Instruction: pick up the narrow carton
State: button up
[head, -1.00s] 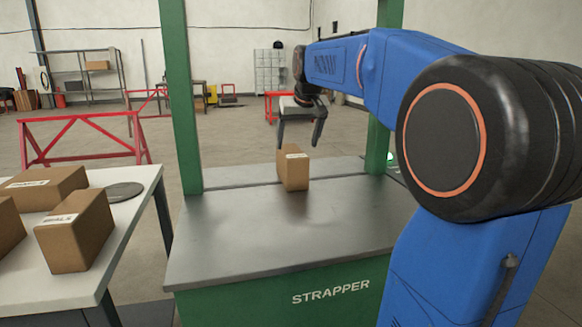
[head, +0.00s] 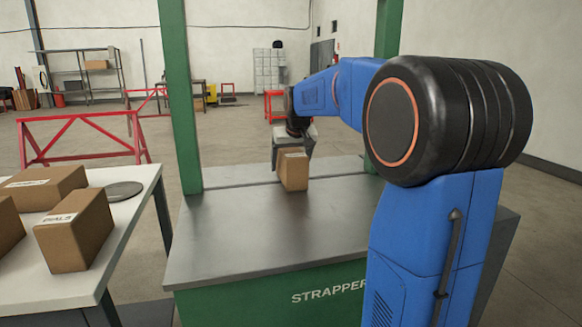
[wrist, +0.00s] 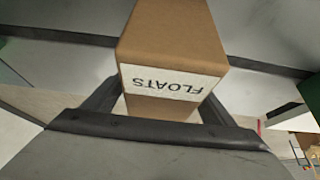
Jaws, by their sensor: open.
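The narrow carton (head: 294,171) is a brown box standing upright on the strapper's grey metal top. In the wrist view the carton (wrist: 170,35) shows a white label reading FLOATS, upside down. My gripper (head: 293,158) is at the carton, behind its upper part in the head view. In the wrist view my gripper (wrist: 160,105) is open, with one dark finger on each side of the carton. Whether the fingers touch the carton I cannot tell. The fingertips are partly hidden by the carton in the head view.
The strapper (head: 250,235) has a bare metal top around the carton and green posts (head: 180,95) at its back. A white table (head: 75,285) at the left holds several brown cartons (head: 75,230) and a grey disc (head: 123,191). A red trestle (head: 85,140) stands behind.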

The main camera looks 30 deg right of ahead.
jog(key=shift+x, duration=0.8)
jog(key=shift+f, duration=0.2)
jog(key=c, duration=1.6)
notch_tip(320, 180, up, 11)
jog(key=shift+f, duration=0.2)
